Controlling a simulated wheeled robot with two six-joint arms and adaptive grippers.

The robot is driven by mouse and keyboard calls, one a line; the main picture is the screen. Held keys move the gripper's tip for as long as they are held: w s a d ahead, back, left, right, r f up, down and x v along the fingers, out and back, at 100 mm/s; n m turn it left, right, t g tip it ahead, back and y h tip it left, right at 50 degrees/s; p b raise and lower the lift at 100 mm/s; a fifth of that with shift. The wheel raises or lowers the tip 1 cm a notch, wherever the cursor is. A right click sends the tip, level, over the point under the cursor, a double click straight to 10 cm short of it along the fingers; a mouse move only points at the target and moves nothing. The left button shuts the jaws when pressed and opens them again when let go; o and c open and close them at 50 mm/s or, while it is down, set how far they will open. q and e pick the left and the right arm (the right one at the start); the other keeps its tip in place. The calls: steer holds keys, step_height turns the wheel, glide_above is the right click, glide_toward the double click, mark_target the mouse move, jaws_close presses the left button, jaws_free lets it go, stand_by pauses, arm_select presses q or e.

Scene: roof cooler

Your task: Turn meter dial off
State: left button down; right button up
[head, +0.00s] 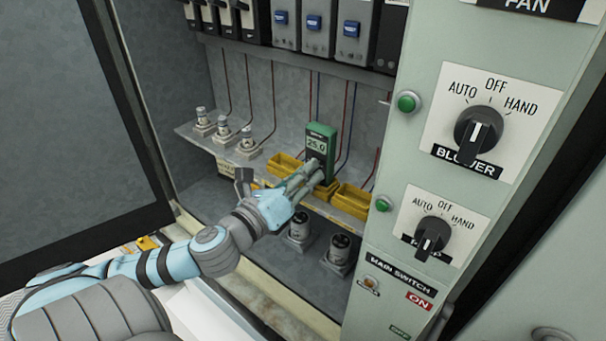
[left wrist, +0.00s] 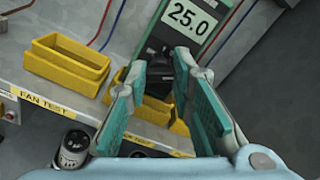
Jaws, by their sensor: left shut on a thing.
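The green meter (head: 321,143) stands upright at the back of the open cabinet, its display reading 25.0. It also shows at the top of the left wrist view (left wrist: 191,14). My left gripper (head: 315,170) reaches in to the lower front of the meter and covers its dial in the head view. In the left wrist view its two teal-padded fingers (left wrist: 161,66) sit on either side of the dark meter dial (left wrist: 157,50) and are shut on it. The dial's pointer and setting cannot be read. My right gripper is in neither view.
Yellow bins (head: 353,199) stand on the shelf beside the meter; another yellow bin (left wrist: 65,68) is at the left in the wrist view. Capacitors (head: 341,249) stand below. The panel with the blower knob (head: 479,129) is at the right, the open door (head: 70,120) at the left.

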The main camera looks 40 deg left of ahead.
arm_select(q)
steer(key=shift+n, duration=0.4)
steer(key=n, duration=0.2)
steer(key=shift+n, duration=0.4)
steer(key=n, duration=0.9)
steer(key=shift+f+n, duration=0.1)
steer(key=shift+n, duration=0.3)
steer(key=n, duration=0.5)
steer(key=shift+n, duration=2.5)
